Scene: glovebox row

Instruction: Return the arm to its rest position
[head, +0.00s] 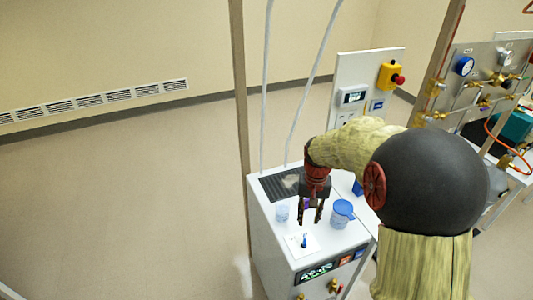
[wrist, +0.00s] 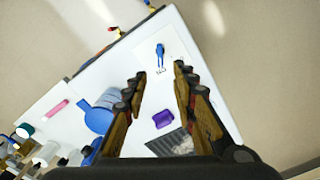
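My gripper (head: 311,217) hangs over the white cabinet top, pointing down. Its two fingers also show in the wrist view (wrist: 160,72), spread apart with nothing between the tips. My arm reaches in from the right of the head view, bent, with its dark round joint in front of part of the bench behind.
A purple block (wrist: 163,118) lies close by. A post (head: 240,110) rises left; floor beyond is clear.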

